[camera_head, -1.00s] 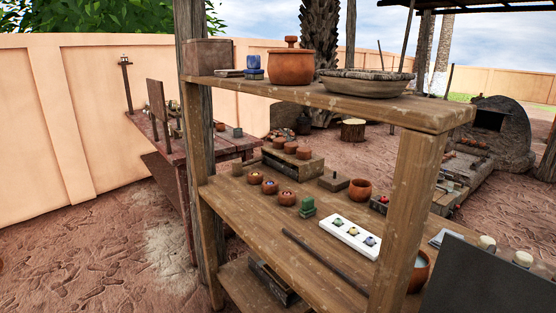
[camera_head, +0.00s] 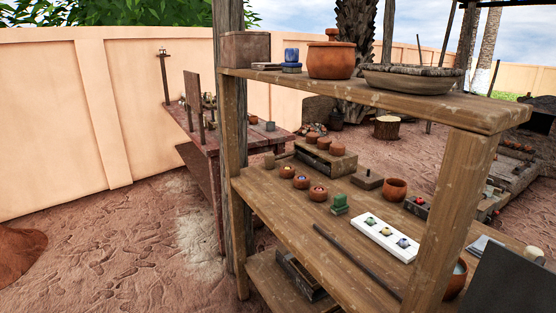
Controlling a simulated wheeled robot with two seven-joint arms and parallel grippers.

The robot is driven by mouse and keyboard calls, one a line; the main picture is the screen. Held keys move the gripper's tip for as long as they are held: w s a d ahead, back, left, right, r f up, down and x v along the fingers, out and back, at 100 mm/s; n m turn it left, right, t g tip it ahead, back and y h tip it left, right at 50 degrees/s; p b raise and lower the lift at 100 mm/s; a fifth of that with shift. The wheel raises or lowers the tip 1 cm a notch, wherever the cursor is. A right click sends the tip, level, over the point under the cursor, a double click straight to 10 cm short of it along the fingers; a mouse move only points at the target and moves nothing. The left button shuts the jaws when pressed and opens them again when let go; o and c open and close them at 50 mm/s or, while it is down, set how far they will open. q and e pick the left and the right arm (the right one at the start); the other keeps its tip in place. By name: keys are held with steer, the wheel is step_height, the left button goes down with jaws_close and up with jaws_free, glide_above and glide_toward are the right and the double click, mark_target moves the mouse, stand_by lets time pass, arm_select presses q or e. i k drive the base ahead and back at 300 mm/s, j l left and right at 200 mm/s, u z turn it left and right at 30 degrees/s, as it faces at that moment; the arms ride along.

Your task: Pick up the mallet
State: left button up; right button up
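I cannot make out a mallet for certain in the head view. A long dark rod (camera_head: 350,257) lies on the middle board of the wooden shelf (camera_head: 285,222); no mallet head shows on it. A small brown block with a short peg on top (camera_head: 367,181) sits at the back of the same board; it is too small to tell what it is. Neither of my grippers is in view.
The middle board also holds small clay bowls (camera_head: 318,193), a green piece (camera_head: 340,204) and a white tray (camera_head: 366,227). A clay pot (camera_head: 331,62) stands on the top board. A reddish table (camera_head: 212,142) stands behind. Open ground lies at left.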

mark_target(269, 158)
steer(key=i+j+z, duration=0.45)
steer(key=j, duration=0.15)
steer(key=i+j+z, duration=0.2)
steer(key=j+z, duration=0.25)
steer(key=j, duration=0.2)
steer(key=i+j+z, duration=0.15)
steer(key=j+z, duration=0.25)
steer(key=j, duration=0.35)
steer(key=j+z, duration=0.45)
steer(key=j, duration=0.3)
steer(key=j+z, duration=0.45)
steer(key=j, duration=0.35)
steer(key=k, duration=0.05)
